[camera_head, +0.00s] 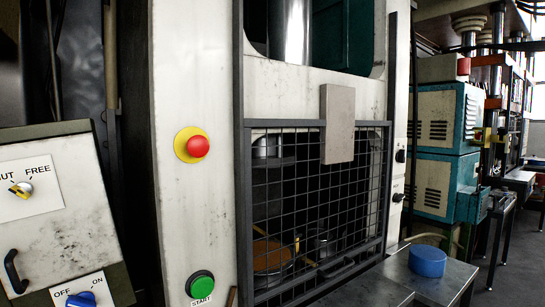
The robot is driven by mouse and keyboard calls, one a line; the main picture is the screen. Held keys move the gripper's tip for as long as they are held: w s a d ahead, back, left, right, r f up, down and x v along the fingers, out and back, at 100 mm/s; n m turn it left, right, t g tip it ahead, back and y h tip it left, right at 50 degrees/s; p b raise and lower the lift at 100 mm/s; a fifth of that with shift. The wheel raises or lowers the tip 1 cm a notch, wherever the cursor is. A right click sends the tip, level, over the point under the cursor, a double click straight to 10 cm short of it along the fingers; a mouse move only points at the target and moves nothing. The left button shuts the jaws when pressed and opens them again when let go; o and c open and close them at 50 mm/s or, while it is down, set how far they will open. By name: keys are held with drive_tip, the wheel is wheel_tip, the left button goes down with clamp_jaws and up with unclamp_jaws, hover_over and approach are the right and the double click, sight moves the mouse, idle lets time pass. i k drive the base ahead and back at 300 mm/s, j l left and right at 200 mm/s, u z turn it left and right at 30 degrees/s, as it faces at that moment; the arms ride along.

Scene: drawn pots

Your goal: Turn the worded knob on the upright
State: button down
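A white upright (195,90) stands left of the mesh guard. Near its bottom is a round green knob or button (201,284) with a label reading START below it. Higher up is a red mushroom button (198,146) on a yellow disc. A separate tilted panel (70,240) at the left carries a yellow and metal knob (21,189), its label reading FREE and a cut-off word ending in UT. It also carries a blue knob (81,300) marked OFF and ON, cut by the bottom edge. My gripper is not in view.
A black handle (12,270) sits on the left panel. The mesh guard (318,200) has a grey plate (338,124) on its front; a brownish round thing shows dimly behind it. A blue cylinder (427,261) stands on a metal table (445,278). Machines fill the back right.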

sight(397, 198)
drive_tip(key=i+l+u, duration=0.1)
drive_tip(key=l, duration=0.4)
drive_tip(key=i+l+u, duration=0.1)
drive_tip(key=i+l, duration=0.2)
drive_tip(key=l, duration=0.25)
drive_tip(key=i+l+u, duration=0.1)
drive_tip(key=l, duration=0.4)
drive_tip(key=i+l+u, duration=0.1)
drive_tip(key=i+l, duration=0.15)
drive_tip(key=l, duration=0.3)
drive_tip(key=i+l+u, duration=0.1)
drive_tip(key=l, duration=0.45)
drive_tip(key=i+l+u, duration=0.1)
drive_tip(key=l, duration=0.5)
drive_tip(key=i+l+u, duration=0.15)
drive_tip(key=l, duration=0.4)
